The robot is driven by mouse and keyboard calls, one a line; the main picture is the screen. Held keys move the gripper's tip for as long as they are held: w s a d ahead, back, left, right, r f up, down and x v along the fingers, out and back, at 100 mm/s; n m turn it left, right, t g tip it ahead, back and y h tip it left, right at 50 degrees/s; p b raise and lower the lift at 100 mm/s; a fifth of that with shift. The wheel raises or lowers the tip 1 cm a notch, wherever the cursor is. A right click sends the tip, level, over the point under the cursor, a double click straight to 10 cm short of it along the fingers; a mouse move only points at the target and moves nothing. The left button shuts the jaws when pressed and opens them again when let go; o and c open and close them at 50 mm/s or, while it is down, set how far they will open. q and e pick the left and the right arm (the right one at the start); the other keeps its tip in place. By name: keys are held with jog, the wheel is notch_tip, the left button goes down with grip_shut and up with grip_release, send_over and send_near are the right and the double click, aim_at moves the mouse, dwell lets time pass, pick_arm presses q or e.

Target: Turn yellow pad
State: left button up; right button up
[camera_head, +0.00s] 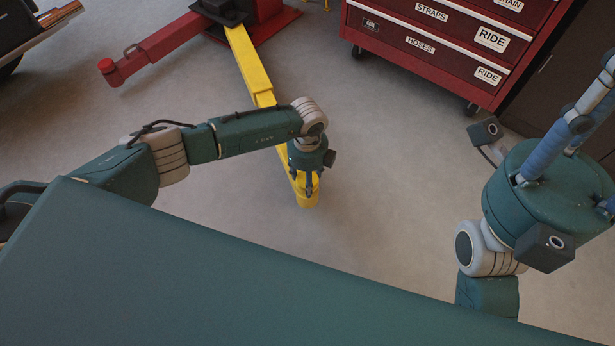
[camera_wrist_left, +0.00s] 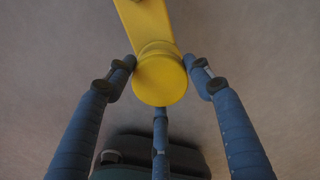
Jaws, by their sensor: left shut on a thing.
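The yellow pad (camera_wrist_left: 160,80) is a round disc at the end of the yellow lift arm (camera_head: 249,62), seen in the left wrist view. My left gripper (camera_wrist_left: 163,78) is around the pad, with one finger at its left, one at its right and one at the near side. In the head view my left gripper (camera_head: 308,188) points down over the near end of the yellow arm and hides most of the pad. My right gripper (camera_head: 600,130) is raised at the right edge, partly cut off, its fingertips out of frame.
A red lift arm (camera_head: 150,52) reaches left from the red lift base (camera_head: 272,28). A red tool cabinet (camera_head: 440,40) on casters stands at the top right. The grey floor (camera_head: 400,180) between them is clear.

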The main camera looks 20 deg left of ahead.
pick_arm(q)
jog(key=o, duration=1.2)
jog(key=shift+s+a+f, duration=0.1)
jog(key=shift+f, duration=0.15)
jog(key=shift+c, duration=0.2)
jog(key=shift+r, duration=0.1)
jog(key=shift+r, duration=0.55)
notch_tip(320, 180, up, 11)
